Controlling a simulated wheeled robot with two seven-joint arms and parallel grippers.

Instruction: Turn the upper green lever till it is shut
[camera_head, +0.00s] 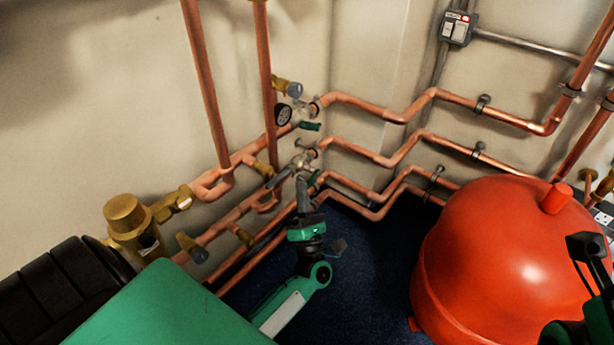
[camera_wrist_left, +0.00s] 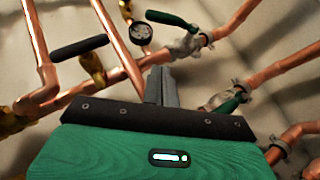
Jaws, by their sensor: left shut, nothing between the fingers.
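The upper green lever (camera_head: 309,126) sits on a valve of the upper copper pipe, beside a round gauge, and points right in the head view. In the left wrist view the upper green lever (camera_wrist_left: 170,18) lies flat across the top. A lower green lever (camera_head: 314,178) is partly hidden behind my left gripper; it also shows in the left wrist view (camera_wrist_left: 229,106). My left gripper (camera_head: 302,183) is shut and empty, below the upper lever and apart from it. Its closed fingers (camera_wrist_left: 161,84) show in the wrist view.
The gauge (camera_head: 284,115) is left of the upper lever. Copper pipes (camera_head: 380,157) run along both walls. A dark handle (camera_wrist_left: 80,47) stands left of my fingers in the wrist view. A red tank (camera_head: 490,260) fills the lower right. Dark blue floor (camera_head: 365,255) is free between.

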